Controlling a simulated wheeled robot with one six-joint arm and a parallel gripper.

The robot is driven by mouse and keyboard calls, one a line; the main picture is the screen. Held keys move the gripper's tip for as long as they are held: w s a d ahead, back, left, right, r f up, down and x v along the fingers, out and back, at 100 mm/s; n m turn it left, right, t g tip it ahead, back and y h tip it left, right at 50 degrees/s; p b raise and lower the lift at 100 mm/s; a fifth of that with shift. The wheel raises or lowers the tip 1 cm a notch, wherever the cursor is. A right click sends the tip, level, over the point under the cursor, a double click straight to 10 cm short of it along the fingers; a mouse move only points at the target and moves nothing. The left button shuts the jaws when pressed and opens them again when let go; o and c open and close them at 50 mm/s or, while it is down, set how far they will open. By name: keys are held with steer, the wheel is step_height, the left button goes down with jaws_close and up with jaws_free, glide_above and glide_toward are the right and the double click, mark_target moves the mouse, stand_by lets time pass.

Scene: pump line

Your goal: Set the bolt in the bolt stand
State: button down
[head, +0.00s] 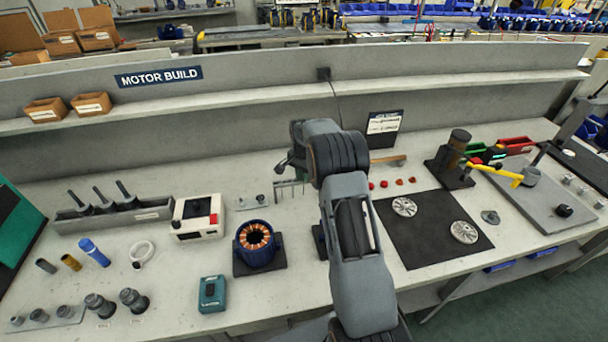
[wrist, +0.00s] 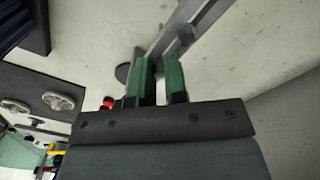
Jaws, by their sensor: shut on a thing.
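My gripper (wrist: 160,68) shows in the wrist view as two green fingers with a narrow gap between them. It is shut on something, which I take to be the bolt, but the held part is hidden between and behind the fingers. What seems to be the same grey strip (wrist: 208,22) runs just beyond the fingertips in the wrist view. In the head view my gripper is not clearly seen near my wrist.
A copper-wound motor in a blue housing (head: 256,238) stands in front of the plate. A white box with a red button (head: 198,217) is to its left. A black mat (head: 420,250) with two metal discs lies right of my arm. A shelf (head: 240,102) runs behind.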

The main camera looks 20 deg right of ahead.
steer(key=c, duration=1.1)
jaws_free()
steer(key=shift+o, duration=0.3)
steer(key=shift+o, duration=0.7)
steer(key=shift+a+r+p, duration=0.1)
steer(key=shift+r+p, duration=0.3)
steer(key=shift+r, duration=0.15)
steer(key=shift+r+p, duration=1.55)
steer(key=shift+r, duration=0.9)
